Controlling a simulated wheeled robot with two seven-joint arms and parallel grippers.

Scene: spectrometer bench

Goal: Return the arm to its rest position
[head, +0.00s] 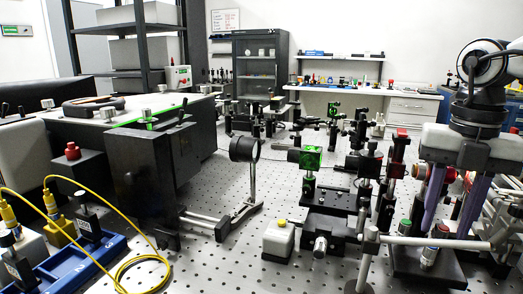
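My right arm (484,75) comes down at the right side of the head view. Its gripper (449,228) points down over the right part of the bench, with two purple fingers spread apart. I see nothing clamped between them. A dark mount with red and green tops (428,262) stands at or just behind the fingertips; I cannot tell if they touch it. My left gripper is not in view.
The perforated optical bench (225,268) carries a round lens on a post (245,149), a green cube mount (311,158), a red-topped post (398,150) and a white box with a yellow button (278,240). Yellow cables (128,187) loop at left. A pale rod (425,241) crosses low right.

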